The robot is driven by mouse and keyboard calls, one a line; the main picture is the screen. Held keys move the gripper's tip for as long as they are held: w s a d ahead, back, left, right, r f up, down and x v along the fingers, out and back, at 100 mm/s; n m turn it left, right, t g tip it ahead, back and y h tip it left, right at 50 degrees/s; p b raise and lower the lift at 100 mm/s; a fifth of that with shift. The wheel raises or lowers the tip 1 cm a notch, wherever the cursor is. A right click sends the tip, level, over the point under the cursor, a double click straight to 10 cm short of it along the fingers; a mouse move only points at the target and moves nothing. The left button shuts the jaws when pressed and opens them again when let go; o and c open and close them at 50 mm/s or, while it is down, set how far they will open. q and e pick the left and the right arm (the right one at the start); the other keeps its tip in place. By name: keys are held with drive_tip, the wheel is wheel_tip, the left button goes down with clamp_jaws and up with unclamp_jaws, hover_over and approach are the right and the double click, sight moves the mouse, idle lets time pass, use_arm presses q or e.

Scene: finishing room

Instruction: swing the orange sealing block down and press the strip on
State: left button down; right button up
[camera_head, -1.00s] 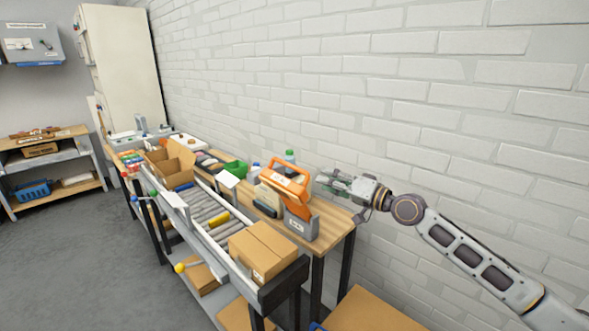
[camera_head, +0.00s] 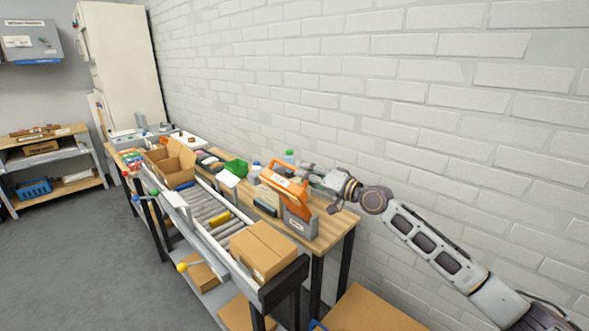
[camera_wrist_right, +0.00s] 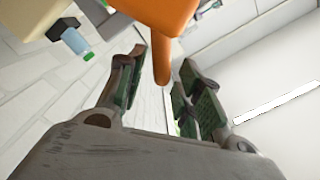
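The orange sealing block (camera_head: 283,183) is in a raised, slanted position above a grey stand (camera_head: 300,224) at the near end of the bench. My right gripper (camera_head: 306,169) is behind the block, close to its upper end. In the right wrist view the orange block (camera_wrist_right: 155,14) fills the top, and an orange bar extends down from it. The right gripper (camera_wrist_right: 163,65) is open there, with the bar in the gap between its fingers; contact is not clear. I cannot make out the strip. My left gripper is not in view.
A roller conveyor (camera_head: 208,212) with a closed cardboard box (camera_head: 262,250) runs along the front of the bench. A green bin (camera_head: 236,168) and bottles (camera_head: 289,157) stand near the block. The white brick wall (camera_head: 430,120) is close behind.

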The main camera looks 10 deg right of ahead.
sight(295, 169)
drive_tip(key=shift+x, duration=1.75)
drive_tip(key=shift+p+x, duration=0.35)
drive_tip(key=shift+x, duration=0.5)
drive_tip(key=shift+w+a, duration=0.1)
drive_tip(key=c, duration=0.7)
clamp_jaws()
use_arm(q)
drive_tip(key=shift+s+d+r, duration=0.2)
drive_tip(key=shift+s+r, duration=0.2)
